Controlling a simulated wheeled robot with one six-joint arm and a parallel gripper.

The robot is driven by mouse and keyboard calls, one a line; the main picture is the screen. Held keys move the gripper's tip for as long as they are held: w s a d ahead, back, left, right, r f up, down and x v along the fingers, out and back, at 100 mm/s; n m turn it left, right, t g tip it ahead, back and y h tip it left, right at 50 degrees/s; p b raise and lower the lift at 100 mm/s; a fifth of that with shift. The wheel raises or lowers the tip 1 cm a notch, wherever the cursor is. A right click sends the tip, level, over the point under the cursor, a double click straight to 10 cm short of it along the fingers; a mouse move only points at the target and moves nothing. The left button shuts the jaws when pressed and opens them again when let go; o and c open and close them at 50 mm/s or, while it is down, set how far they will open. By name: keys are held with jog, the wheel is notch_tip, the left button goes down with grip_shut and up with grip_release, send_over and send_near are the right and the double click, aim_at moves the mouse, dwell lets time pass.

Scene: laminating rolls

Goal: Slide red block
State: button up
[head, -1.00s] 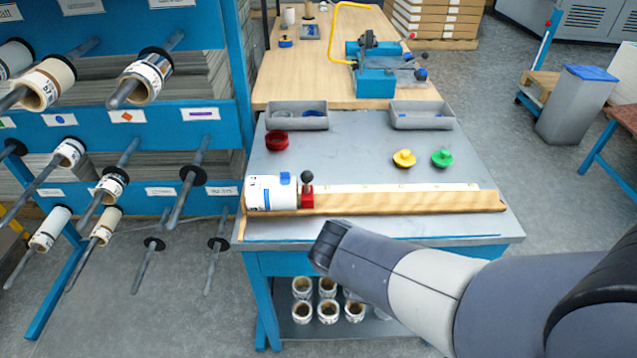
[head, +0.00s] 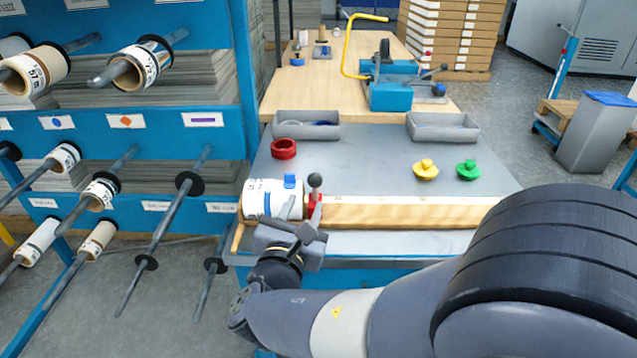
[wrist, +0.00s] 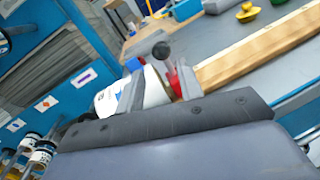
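The red block (head: 314,207) with its black ball knob (head: 315,180) stands on the wooden rail (head: 410,214), just right of the white roll (head: 257,199). My gripper (head: 300,208) is at the near side of the rail, in front of the roll's right end and the block, and partly hides the block. In the wrist view, the fingers of my gripper (wrist: 160,72) are apart. The red block (wrist: 173,80) and black knob (wrist: 161,50) show between and beyond them, with the white roll (wrist: 152,90) to the left. Contact with the block cannot be told.
A red ring (head: 284,149), yellow knob (head: 425,170) and green knob (head: 468,170) lie on the grey tabletop behind the rail. Two grey trays (head: 306,131) (head: 443,133) stand further back. A blue rack (head: 120,128) with rods and rolls is at the left.

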aim_at(313, 185)
jog(key=x, duration=0.9)
jog(key=shift+w+d+b, duration=0.15)
jog(key=shift+w+b, duration=0.1)
jog(key=shift+b, duration=0.15)
jog(key=shift+c, duration=0.2)
grip_shut()
